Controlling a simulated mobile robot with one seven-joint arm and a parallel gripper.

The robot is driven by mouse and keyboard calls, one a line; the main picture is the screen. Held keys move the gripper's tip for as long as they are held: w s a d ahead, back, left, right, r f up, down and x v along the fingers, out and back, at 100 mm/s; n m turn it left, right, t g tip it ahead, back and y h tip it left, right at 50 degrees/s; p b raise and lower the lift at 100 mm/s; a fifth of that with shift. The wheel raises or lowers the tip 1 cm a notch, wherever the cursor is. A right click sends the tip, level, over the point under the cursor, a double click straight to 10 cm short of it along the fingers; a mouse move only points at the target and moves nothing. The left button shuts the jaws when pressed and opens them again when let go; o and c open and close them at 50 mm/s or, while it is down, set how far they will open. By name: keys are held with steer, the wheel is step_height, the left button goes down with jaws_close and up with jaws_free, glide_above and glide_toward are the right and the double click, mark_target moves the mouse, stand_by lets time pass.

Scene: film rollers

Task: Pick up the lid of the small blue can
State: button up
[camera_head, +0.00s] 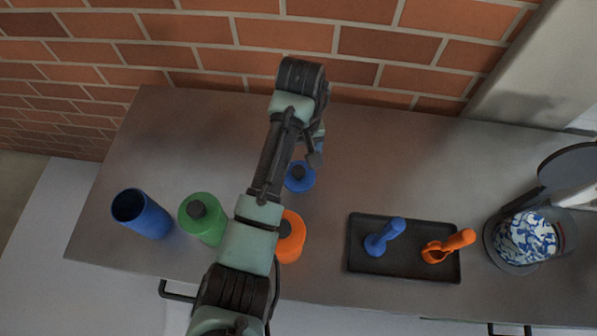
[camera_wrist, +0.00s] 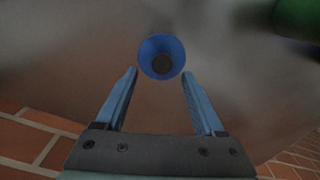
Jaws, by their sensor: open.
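The small blue can (camera_head: 300,177) stands on the grey counter, partly behind my arm in the head view. Its dark round lid knob (camera_head: 297,171) shows on top. In the wrist view the can (camera_wrist: 149,48) is seen from above, with the dark knob (camera_wrist: 162,64) near its middle. My gripper (camera_wrist: 160,73) is open and empty. Its two blue fingers point toward the can, with their tips to the left and right of its near edge in the picture. The height gap between tips and lid cannot be told. In the head view the fingers are mostly hidden by the arm.
A green can (camera_head: 205,226) and an orange can (camera_head: 290,245) stand nearby, with an open blue cylinder (camera_head: 150,220) farther left. A black tray (camera_head: 405,262) holds a blue and an orange tool. A pot (camera_head: 497,250) stands right. A brick wall (camera_head: 285,35) rises behind.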

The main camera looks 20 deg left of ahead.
mark_target(298, 170)
step_height(298, 170, down, 4)
steer(key=shift+s+a+f, duration=0.1)
steer(key=shift+s, duration=0.05)
jaws_close()
stand_by(0.3)
